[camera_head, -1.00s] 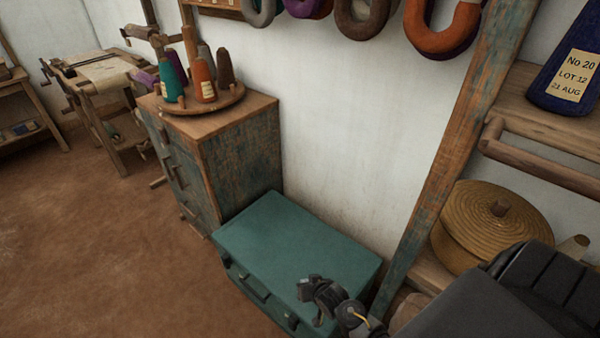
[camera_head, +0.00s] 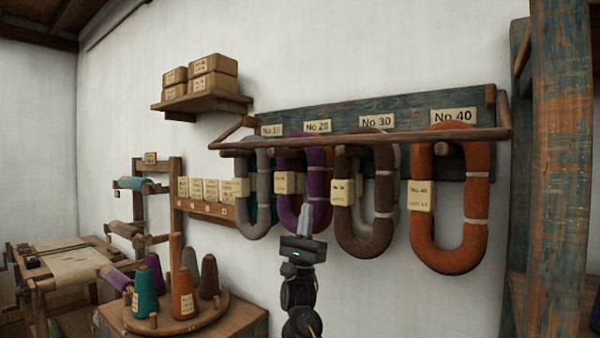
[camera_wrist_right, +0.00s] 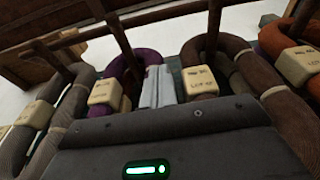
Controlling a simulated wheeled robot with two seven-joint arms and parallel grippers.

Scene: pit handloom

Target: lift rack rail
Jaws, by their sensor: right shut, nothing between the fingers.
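The rack rail (camera_head: 400,137) is a long thin wooden bar across the front of a blue-green wall rack (camera_head: 350,110), in front of the tops of the hanging yarn hanks. It rests level, with an arm at each end. My right gripper (camera_head: 306,208) is shut and empty, pointing up below the rail, in front of the purple hank (camera_head: 290,210). In the right wrist view its closed fingers (camera_wrist_right: 157,85) stand between two label blocks, and the rail (camera_wrist_right: 150,17) crosses above them. I see no contact with the rail. My left gripper is out of view.
Grey (camera_head: 255,195), brown (camera_head: 365,215) and orange (camera_head: 450,220) hanks hang beside the purple one, with label blocks in front. A painted post (camera_head: 560,180) stands at right. A tray of yarn cones (camera_head: 180,317) is at lower left. Bare wall lies below the rack.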

